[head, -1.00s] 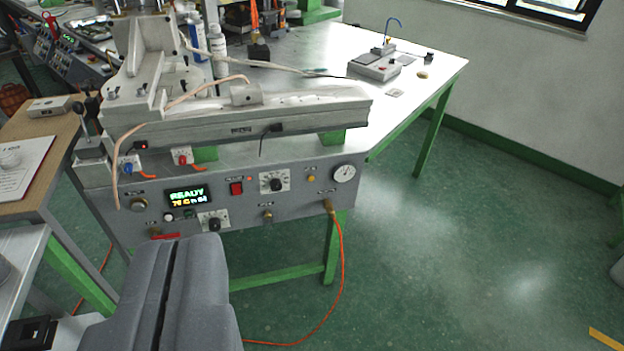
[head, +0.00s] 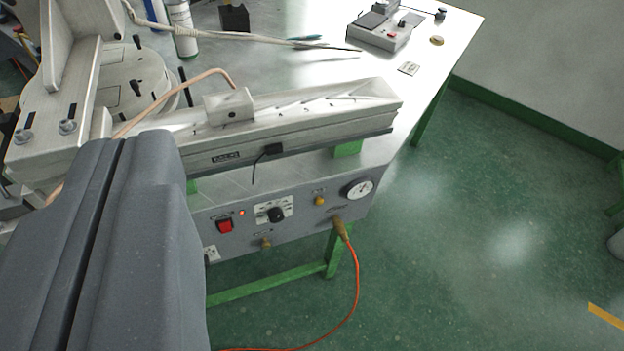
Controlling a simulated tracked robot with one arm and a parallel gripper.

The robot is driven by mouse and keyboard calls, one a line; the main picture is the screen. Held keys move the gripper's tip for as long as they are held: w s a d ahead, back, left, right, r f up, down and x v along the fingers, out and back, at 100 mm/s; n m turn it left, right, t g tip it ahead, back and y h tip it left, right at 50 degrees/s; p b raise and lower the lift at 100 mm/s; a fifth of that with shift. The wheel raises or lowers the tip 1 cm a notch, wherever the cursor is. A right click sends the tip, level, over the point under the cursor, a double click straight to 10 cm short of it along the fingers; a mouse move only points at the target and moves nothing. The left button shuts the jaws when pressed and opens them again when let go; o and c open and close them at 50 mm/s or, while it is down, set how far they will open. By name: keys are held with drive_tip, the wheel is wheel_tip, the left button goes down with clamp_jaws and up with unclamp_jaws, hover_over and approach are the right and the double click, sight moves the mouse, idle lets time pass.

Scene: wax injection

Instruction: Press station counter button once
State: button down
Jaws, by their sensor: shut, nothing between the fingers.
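The wax injection station's grey front panel (head: 300,225) faces me below the table edge. It carries a red switch (head: 225,226) beside a small lit red lamp, a black knob (head: 276,214), a small yellow button (head: 320,201) and a round gauge (head: 358,188). The labels are too small to read, so I cannot tell which part is the counter button. My gripper (head: 126,140) is shut and empty, large at the lower left. It hides the panel's left part, including the display. Its tips appear over the machine's left side, apart from the yellow button in the picture.
The long metal clamp bed (head: 300,110) stands above the panel. An orange hose (head: 357,290) hangs from the panel to the floor. The green floor at right is open.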

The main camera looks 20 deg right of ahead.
drive_tip(key=shift+w+r, duration=0.1)
drive_tip(key=shift+w, duration=0.1)
drive_tip(key=w+d+f+m+g+h+p, duration=0.15)
drive_tip(key=w+d+f, duration=0.25)
drive_tip(key=w+f, duration=0.55)
drive_tip(key=w+d+f+m+g+h, duration=0.2)
drive_tip(key=w+d+f, duration=0.3)
drive_tip(key=f, duration=0.8)
drive_tip(key=d+f, duration=0.3)
drive_tip(key=f, duration=0.6)
drive_tip(key=w+d+f+m+g+h, duration=0.1)
drive_tip(key=d+f, duration=0.3)
drive_tip(key=f, duration=0.5)
drive_tip(key=d+f+m+g, duration=0.1)
drive_tip(key=d+f, duration=0.2)
drive_tip(key=f, duration=0.7)
drive_tip(key=shift+w+d+p, duration=0.25)
drive_tip(key=shift+w+p, duration=0.05)
drive_tip(key=shift+p, duration=0.05)
drive_tip(key=shift+w+f+h, duration=0.1)
drive_tip(key=shift+h, duration=0.15)
